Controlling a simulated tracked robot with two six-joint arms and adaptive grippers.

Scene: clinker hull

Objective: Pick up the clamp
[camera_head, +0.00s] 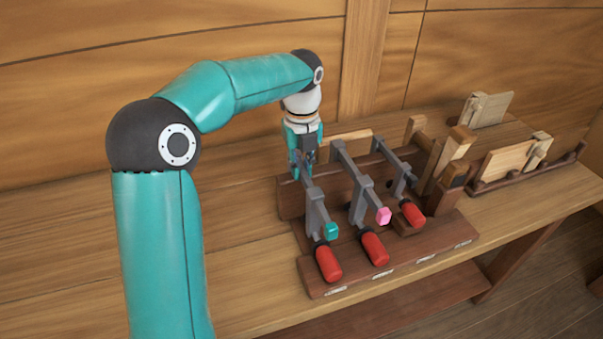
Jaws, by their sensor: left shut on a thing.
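Three grey bar clamps with red handles stand in a dark wooden rack (437,257) on the bench. The left clamp (316,210) has a teal tag (332,230), the middle clamp (357,195) has a pink tag (384,216), and the right clamp (398,178) shows no clear tag. My left gripper (304,172) comes down from above at the upper end of the left clamp. It is shut on that clamp, though its fingertips are small and partly hidden. The clamp still sits at the rack, its red handle over the front ledge. My right gripper is not in view.
Wooden blocks (452,160) stand at the rack's right end. Further right, a second rack holds a pale board (505,160), with another board (492,108) behind. A plank wall closes the back. The bench (240,240) is bare left of the clamp rack.

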